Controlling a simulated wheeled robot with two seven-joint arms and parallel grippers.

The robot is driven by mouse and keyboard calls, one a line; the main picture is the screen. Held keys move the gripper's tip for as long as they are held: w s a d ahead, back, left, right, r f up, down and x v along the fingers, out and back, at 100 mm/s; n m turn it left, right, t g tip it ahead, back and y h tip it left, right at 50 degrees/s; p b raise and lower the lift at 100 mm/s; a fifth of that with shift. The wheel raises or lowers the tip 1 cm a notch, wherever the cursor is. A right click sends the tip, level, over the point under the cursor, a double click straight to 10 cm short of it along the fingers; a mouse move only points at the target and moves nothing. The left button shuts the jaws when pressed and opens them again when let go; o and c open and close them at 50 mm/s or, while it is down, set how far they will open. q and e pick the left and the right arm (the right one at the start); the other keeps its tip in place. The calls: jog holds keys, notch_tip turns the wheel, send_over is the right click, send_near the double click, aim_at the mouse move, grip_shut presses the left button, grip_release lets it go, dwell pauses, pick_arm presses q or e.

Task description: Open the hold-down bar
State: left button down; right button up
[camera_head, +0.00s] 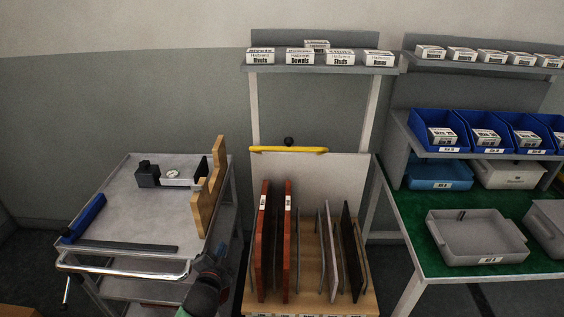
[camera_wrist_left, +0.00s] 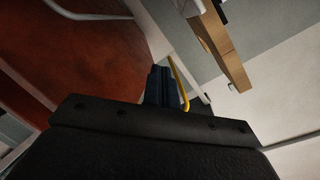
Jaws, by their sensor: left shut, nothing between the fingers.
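My left gripper (camera_head: 209,263) is low between the cart and the rack, left of and below the bar in the head view. Its dark fingers (camera_wrist_left: 160,84) are shut and empty. My right gripper is in neither view.
The rack holds red-brown panels (camera_head: 265,240) and thinner grey and dark ones. A grey cart (camera_head: 135,205) with an upright wooden piece (camera_head: 212,195) stands left. A shelf (camera_head: 320,68) with labelled boxes is above. A green-topped bench (camera_head: 415,215) with bins stands right.

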aim_at(289, 148)
pick_arm(q)
jog(key=w+d+r+m+h, duration=0.3)
jog(key=m+h, duration=0.3)
jog(key=m, duration=0.2)
jog(key=w+d+r+m+g+h, duration=0.1)
jog(key=w+d+r+m+h, duration=0.3)
jog(key=m, duration=0.4)
jog(key=w+d+r+m+h, duration=0.3)
jog(key=w+r+m+h, duration=0.1)
jog(key=m+h, duration=0.4)
jog(key=shift+w+d+r+m+g+h, duration=0.25)
jog(key=shift+w+m+g+h, duration=0.05)
jog(key=shift+w+m+g, duration=0.1)
jog(key=w+a+r+p+x, duration=0.1)
jog(key=a+p+x, duration=0.1)
jog(key=p+x, duration=0.5)
jog(key=shift+x, duration=3.1)
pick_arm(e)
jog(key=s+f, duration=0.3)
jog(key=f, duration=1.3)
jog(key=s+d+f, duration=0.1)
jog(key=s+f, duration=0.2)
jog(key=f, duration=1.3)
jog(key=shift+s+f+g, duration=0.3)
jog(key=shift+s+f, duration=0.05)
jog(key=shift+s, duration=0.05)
pick_arm(q)
jog(key=shift+w+a, duration=0.1)
jog(key=shift+w, duration=0.05)
jog(key=shift+r, duration=0.1)
